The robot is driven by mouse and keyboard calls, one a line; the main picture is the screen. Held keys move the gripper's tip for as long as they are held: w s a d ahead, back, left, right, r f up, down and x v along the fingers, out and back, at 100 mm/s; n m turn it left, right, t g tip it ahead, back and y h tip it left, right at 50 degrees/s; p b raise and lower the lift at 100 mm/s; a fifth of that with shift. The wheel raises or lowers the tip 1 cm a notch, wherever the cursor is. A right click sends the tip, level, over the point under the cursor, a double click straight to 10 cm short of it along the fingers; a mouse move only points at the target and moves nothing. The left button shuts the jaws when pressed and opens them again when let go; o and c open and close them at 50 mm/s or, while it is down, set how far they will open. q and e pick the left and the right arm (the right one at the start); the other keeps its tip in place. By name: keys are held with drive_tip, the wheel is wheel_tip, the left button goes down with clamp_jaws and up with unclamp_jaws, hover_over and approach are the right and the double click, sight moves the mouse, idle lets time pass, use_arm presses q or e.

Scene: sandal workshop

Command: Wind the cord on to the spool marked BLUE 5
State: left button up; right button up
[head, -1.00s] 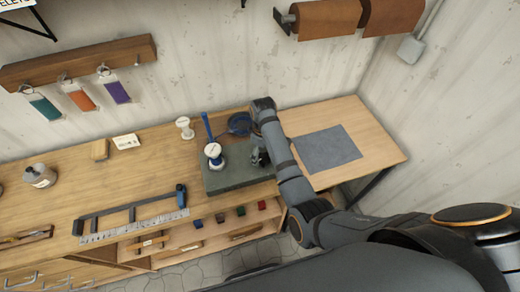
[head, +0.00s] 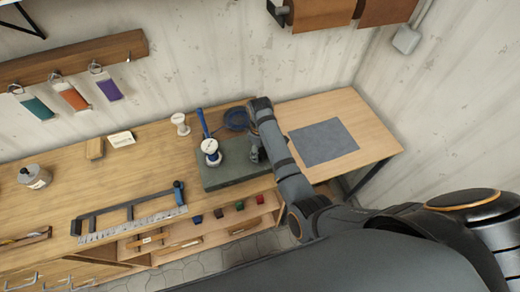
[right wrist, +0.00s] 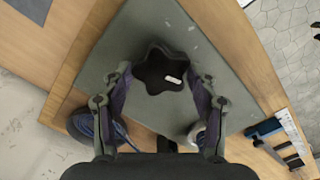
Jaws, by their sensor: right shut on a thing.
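A white spool (head: 210,146) with blue around its lower part stands on the dark green slab (head: 227,179); its marking is too small to read. It is partly hidden at the right finger in the right wrist view (right wrist: 197,134). A blue strip (head: 202,123) rises just behind the spool; I cannot tell if it is cord. A coil of blue cord (head: 236,119) lies at the slab's back, also seen in the right wrist view (right wrist: 84,125). My right gripper (right wrist: 163,82) is shut on a black star-shaped knob (right wrist: 152,68) over the slab. My left gripper is out of view.
Another white spool (head: 181,123) stands on the bench behind the slab. A grey mat (head: 322,142) lies to the right. A metal frame with a scale (head: 130,213) lies front left, above a shelf with several small coloured blocks. The bench's left middle is mostly clear.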

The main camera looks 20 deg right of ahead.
drive_tip(key=m, duration=0.6)
drive_tip(key=shift+s, duration=0.1)
drive_tip(key=m, duration=1.2)
drive_tip(key=shift+s+m, duration=0.1)
drive_tip(key=shift+m, duration=0.2)
drive_tip(key=m, duration=0.5)
drive_tip(key=shift+a, duration=0.1)
drive_tip(key=shift+m, duration=0.4)
drive_tip(key=o, duration=1.1)
drive_tip(key=shift+o, duration=0.2)
